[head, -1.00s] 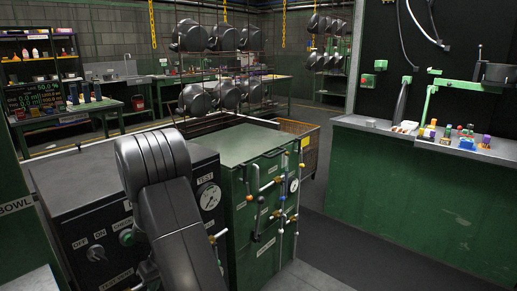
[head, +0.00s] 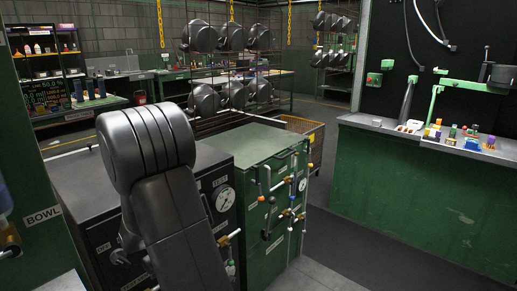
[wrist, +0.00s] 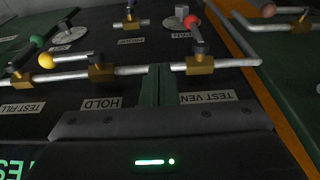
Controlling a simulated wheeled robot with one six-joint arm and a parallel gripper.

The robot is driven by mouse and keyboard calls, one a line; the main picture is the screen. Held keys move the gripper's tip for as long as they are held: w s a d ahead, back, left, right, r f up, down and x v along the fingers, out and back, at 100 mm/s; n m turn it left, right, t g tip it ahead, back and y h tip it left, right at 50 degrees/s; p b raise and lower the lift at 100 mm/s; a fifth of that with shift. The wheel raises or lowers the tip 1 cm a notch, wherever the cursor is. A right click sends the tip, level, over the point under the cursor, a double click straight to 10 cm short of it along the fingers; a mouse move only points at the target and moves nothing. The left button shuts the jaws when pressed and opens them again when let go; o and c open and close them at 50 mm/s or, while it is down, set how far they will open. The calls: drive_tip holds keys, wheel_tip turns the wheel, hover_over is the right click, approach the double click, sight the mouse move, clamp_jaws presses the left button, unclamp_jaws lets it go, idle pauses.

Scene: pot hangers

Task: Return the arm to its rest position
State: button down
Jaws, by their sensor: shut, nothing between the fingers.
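My gripper (wrist: 157,85) shows in the wrist view, its two narrow fingers together with nothing between them. Behind the fingertips is a dark panel with HOLD (wrist: 101,103) and TEST VENT labels (wrist: 208,96), upside down. I cannot tell whether the fingers touch the panel. In the head view my bent arm rises in the foreground and covers part of the dark test cabinet (head: 90,190). My gripper does not show clearly there.
Around the fingers in the wrist view are a silver pipe (wrist: 130,71), brass valves and a yellow knob (wrist: 46,60). In the head view a green cabinet (head: 255,145) with pipes stands right of my arm. A green counter (head: 420,190) is further right, with open floor (head: 345,235) between.

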wheel_tip(320, 180, up, 8)
drive_tip(key=s+d+p, duration=0.1)
drive_tip(key=shift+f, duration=0.25)
drive_tip(key=shift+d, duration=0.1)
